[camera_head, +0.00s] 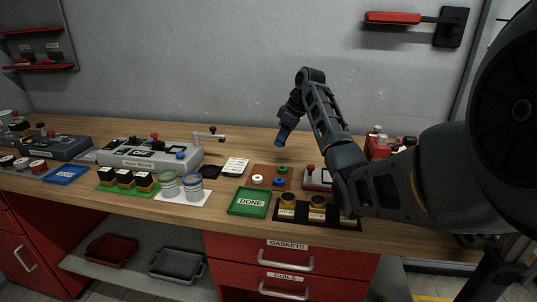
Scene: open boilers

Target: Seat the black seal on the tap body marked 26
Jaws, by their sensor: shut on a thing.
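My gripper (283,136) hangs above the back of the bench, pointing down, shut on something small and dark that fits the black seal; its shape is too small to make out. The brown mat (268,171) below it bears a white seal (257,179), a blue seal (279,181) and a green seal (282,169), with no black one visible. Tap bodies with brass collars stand in a row on a black strip at the front: a left one (287,201), a middle one (317,203), and a right one partly hidden by my arm. Their labels are too small to read surely.
A green DONE tray (249,202) lies left of the tap bodies. A grey device with a red knob (310,170) stands right of the mat. A valve tester (150,153), jars (193,186) and a white card (235,167) are further left. Air above the mat is clear.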

